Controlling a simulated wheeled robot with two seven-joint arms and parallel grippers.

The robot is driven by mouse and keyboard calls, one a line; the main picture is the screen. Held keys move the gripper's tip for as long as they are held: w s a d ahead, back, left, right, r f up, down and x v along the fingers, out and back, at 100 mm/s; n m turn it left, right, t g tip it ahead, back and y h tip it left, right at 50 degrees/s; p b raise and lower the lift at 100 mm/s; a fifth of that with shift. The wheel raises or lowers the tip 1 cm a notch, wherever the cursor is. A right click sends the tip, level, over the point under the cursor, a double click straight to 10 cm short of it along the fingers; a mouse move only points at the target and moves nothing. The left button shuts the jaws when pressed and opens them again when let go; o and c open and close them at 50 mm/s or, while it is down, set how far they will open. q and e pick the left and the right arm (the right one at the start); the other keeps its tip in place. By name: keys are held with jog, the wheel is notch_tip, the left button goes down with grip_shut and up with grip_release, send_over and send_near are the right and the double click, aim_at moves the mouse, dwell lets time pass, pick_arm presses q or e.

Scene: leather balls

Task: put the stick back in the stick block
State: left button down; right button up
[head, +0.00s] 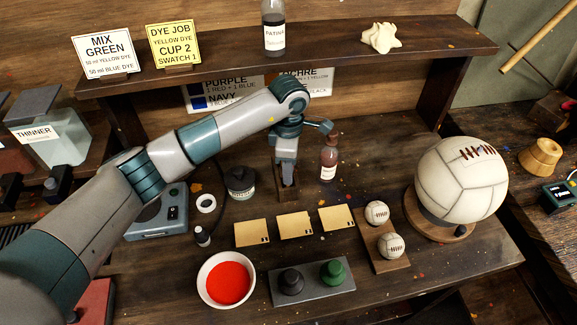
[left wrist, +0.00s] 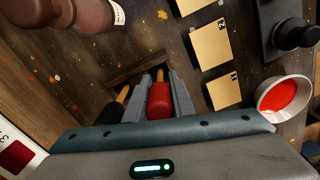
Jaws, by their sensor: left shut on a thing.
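The stick block (head: 289,195) is a small dark wooden block in the middle of the bench, partly hidden by my left gripper (head: 287,172). In the left wrist view the gripper (left wrist: 160,98) is shut on a stick (left wrist: 159,99), which shows a red covering and a pale wooden tip. The stick's tip is at or just over the dark block (left wrist: 138,70); I cannot tell whether it is inside. Another wooden stick (left wrist: 122,95) shows beside the left finger. My right gripper is not in view.
A brown bottle (head: 329,160) stands close right of the gripper, a dark jar (head: 241,183) to its left. Three tan swatches (head: 295,225), a bowl of red dye (head: 227,281) and a board with two small balls (head: 385,257) lie nearer. A large ball (head: 461,180) stands right.

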pick_arm(q)
jog(key=shift+f+b, duration=0.25)
jog(key=shift+b, duration=0.1)
jog(key=c, duration=1.5)
grip_release()
jog(key=shift+r, duration=0.1)
jog(key=shift+r, duration=0.1)
jog(key=shift+r+p, duration=0.15)
jog(key=shift+p, duration=0.2)
notch_tip(320, 180, up, 11)
jog(key=b, duration=0.5)
jog(key=shift+b, duration=0.3)
jog(key=shift+r, duration=0.4)
